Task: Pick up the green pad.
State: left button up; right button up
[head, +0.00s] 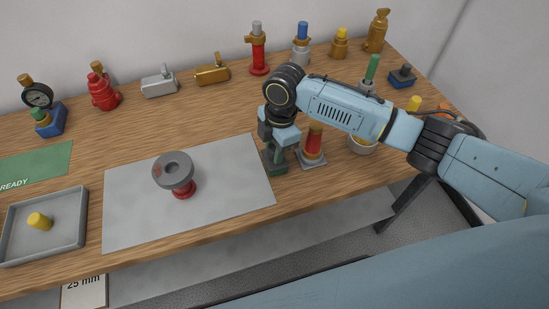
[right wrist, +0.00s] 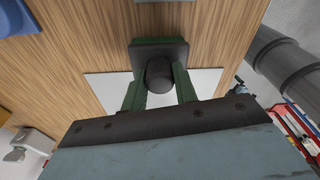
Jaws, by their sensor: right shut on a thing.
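The green pad (right wrist: 158,46) shows in the right wrist view as a square piece with a dark top, green edges and a dark round knob. My right gripper (right wrist: 160,88) is shut on it, with one finger on each side of the knob. In the head view my right gripper (head: 275,153) points down just past the right edge of the grey mat, and the green pad (head: 275,168) shows dark green at its tips. The fingers partly hide it. I cannot tell whether it touches the table. My left gripper is not in view.
A red and yellow part on a pale base (head: 313,143) stands close right of the gripper, with a white bowl (head: 362,147) beyond. The grey mat (head: 130,215) holds a grey-topped red valve (head: 173,168). A tray (head: 70,240) lies left. Several fittings line the back.

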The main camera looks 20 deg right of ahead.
notch_tip(320, 180, up, 10)
jog(key=shift+r+p, duration=0.1)
jog(key=shift+p, duration=0.4)
jog(key=o, duration=0.5)
jog(key=c, duration=0.4)
jog(key=shift+o, duration=0.2)
